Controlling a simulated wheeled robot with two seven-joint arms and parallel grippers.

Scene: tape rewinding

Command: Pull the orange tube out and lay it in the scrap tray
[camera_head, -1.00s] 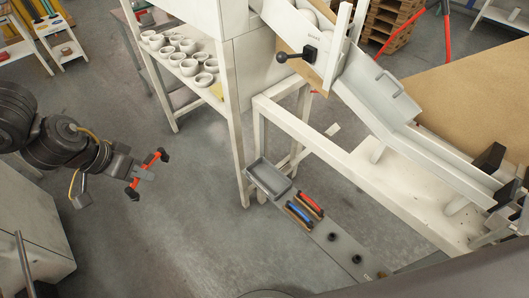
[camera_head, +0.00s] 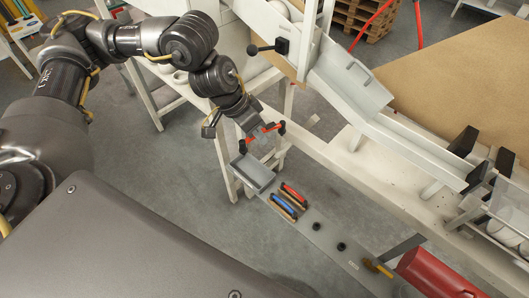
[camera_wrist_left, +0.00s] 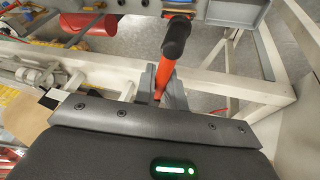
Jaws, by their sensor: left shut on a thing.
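My left gripper (camera_head: 261,134) is shut on the orange tube (camera_head: 271,127), a short red-orange rod with black ends. A shallow grey tray (camera_head: 247,180), which looks like the scrap tray, sits at the end of a narrow grey shelf. The tray looks empty from what shows. My right gripper is not in view.
On the shelf (camera_head: 322,237) beside the tray lie a red-handled tool (camera_head: 294,190), a blue-handled tool (camera_head: 283,204) and small black knobs. A white frame (camera_head: 330,160) and sloping grey chute (camera_head: 345,85) stand behind. A red cylinder (camera_head: 437,272) is at lower right.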

